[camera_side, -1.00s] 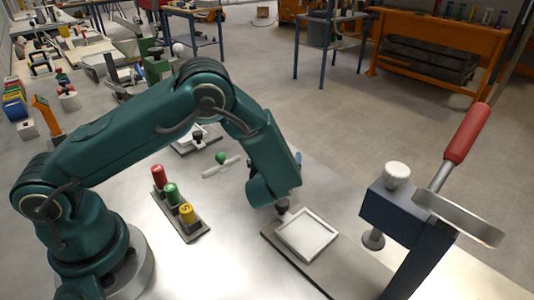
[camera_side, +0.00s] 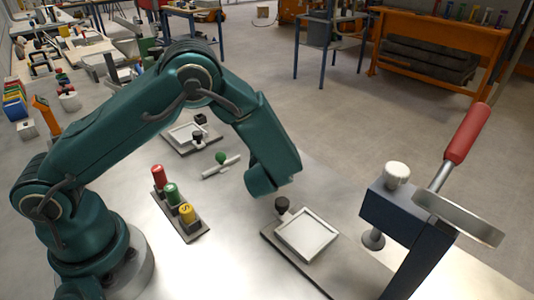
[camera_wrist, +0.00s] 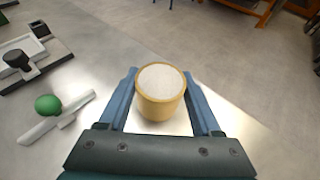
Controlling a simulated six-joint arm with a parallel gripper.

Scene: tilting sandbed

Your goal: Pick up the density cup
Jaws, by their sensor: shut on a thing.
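The density cup (camera_wrist: 161,98) is a tan round cup filled level with pale, sand-like material. In the wrist view it sits upright between the two blue fingers of my gripper (camera_wrist: 161,82), which is shut on it. In the side view my wrist hides the fingers and the cup. My wrist is above the metal table, left of and behind a framed tray (camera_side: 307,235).
A tall stand with a red-handled lever (camera_side: 467,133) rises at the right. A rack with red, green and yellow cylinders (camera_side: 172,194) stands near my base. A green-knobbed white bar (camera_side: 221,166) and a second framed tray (camera_side: 187,134) lie behind.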

